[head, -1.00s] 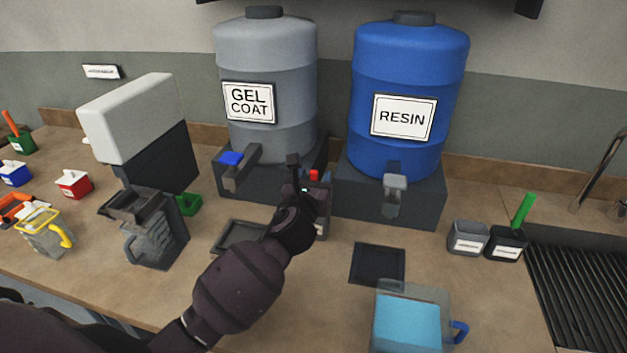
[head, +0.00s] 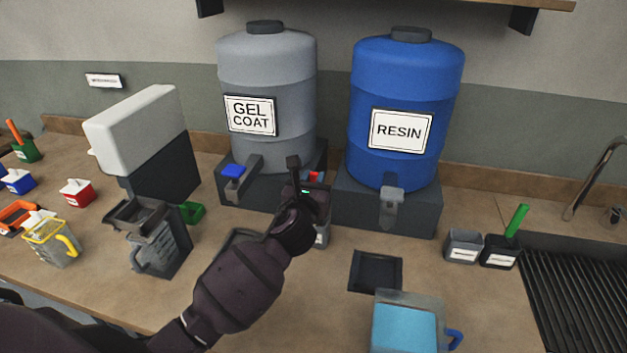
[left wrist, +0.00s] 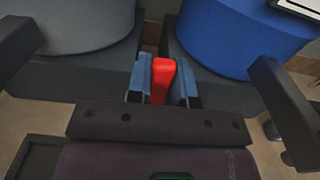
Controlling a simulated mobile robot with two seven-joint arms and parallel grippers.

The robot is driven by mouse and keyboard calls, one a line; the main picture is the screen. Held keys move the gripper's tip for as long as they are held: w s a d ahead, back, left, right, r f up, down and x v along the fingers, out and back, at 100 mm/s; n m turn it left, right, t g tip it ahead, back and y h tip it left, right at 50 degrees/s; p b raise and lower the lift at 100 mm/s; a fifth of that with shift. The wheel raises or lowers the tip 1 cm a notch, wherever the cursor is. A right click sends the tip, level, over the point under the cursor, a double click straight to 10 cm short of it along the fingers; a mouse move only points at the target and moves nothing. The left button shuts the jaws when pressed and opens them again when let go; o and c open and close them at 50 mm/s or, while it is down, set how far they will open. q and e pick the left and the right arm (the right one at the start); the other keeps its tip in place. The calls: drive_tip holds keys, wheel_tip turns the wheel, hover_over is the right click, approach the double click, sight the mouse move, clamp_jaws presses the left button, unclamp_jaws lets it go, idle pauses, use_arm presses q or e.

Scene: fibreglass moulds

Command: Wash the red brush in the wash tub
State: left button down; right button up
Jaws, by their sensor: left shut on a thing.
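My left gripper (head: 310,185) is shut on the red brush (head: 316,176), in front of the gap between the two drums. In the left wrist view the red handle (left wrist: 162,80) stands between the two blue finger pads. My right gripper is not in view.
A grey gel coat drum (head: 266,75) and a blue resin drum (head: 405,75) stand behind on dark stands. A black pot (head: 500,252) with a green brush is at right, beside the sink (head: 580,290). A dark scale-like plate (head: 376,270) lies ahead of the blue-filled container.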

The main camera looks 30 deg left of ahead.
sight(314, 172)
use_arm(q)
drive_tip(key=shift+r+p, duration=0.35)
drive_tip(key=shift+r, duration=0.15)
drive_tip(key=shift+r+p, duration=0.55)
drive_tip(key=shift+p, duration=0.1)
drive_tip(key=shift+r+p, duration=0.45)
drive_tip(key=shift+p, duration=0.15)
drive_tip(key=shift+r, duration=0.7)
drive_tip(key=shift+r+p, duration=0.4)
drive_tip(key=shift+r, duration=1.55)
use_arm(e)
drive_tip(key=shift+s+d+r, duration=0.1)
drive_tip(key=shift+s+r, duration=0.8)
